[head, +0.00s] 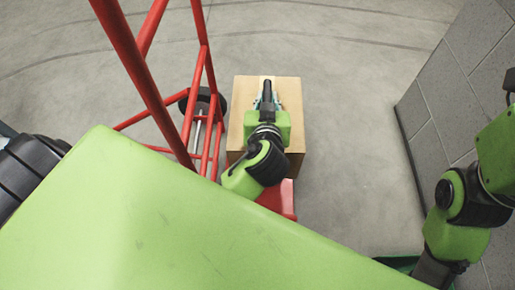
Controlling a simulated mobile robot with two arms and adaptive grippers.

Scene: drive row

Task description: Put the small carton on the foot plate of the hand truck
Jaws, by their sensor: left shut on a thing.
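The small carton (237,118) is a brown box in the middle of the head view. My left gripper (267,88) is over its top and shut on it; the fingers and wrist hide the middle of the carton's top. The hand truck (203,60) has a red tube frame and stands just left of the carton. Its red foot plate (287,198) shows partly below the carton's near side. The carton and my left arm hide the rest of it. I cannot tell whether the carton touches the plate. My right gripper is not clearly in view.
A dark wheel (187,103) of the hand truck is close to the carton's left side. A grey block wall (450,110) rises on the right, near my right arm. The concrete floor (345,120) between carton and wall is clear.

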